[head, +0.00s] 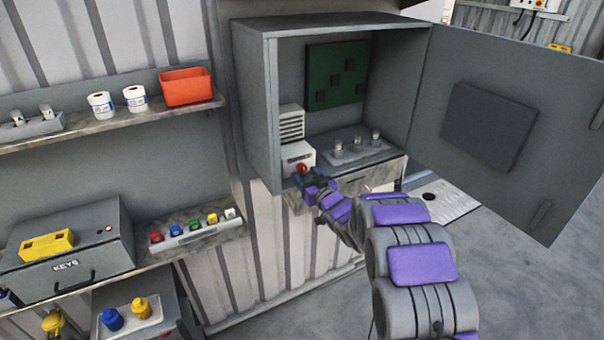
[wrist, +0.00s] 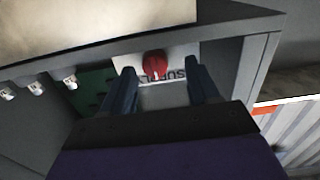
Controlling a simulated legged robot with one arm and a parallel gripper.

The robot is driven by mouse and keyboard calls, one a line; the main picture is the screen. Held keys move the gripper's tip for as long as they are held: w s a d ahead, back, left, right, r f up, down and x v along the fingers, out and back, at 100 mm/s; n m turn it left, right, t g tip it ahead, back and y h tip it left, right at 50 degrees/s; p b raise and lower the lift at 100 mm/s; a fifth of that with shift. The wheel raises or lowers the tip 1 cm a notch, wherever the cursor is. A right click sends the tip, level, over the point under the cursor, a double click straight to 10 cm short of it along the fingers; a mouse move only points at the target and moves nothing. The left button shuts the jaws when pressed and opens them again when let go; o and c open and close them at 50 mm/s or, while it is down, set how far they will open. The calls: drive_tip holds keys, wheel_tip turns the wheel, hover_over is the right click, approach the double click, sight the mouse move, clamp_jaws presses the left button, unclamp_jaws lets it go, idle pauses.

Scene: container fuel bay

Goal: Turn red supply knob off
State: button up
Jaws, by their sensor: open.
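The red supply knob (head: 302,168) sits on a white box (head: 297,153) in the lower left of the open grey cabinet. In the wrist view the red knob (wrist: 154,66) shows in front of a white label with dark letters that read in part "SUPPLY". My gripper (wrist: 158,82) is open, with one dark finger on each side of the knob in that view. The fingertips appear close to the knob, but I cannot tell whether they touch it. In the head view my gripper (head: 308,180) is just below and in front of the knob.
The cabinet door (head: 500,120) stands wide open at the right. A tray with several small switches (head: 357,148) is right of the knob inside the cabinet, below a green board (head: 336,75). The cabinet's left wall (head: 258,110) is close to my gripper. Shelves with goods are at left.

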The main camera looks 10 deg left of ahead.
drive_tip(key=shift+w+d, duration=0.15)
drive_tip(key=shift+w, duration=0.75)
drive_tip(key=shift+w+r, duration=0.1)
drive_tip(key=shift+w, duration=0.05)
drive_tip(key=shift+a, duration=0.75)
drive_tip(key=shift+c, duration=1)
drive_tip(key=shift+d, duration=0.4)
drive_tip(key=c, duration=0.8)
drive_tip(key=shift+c, duration=0.2)
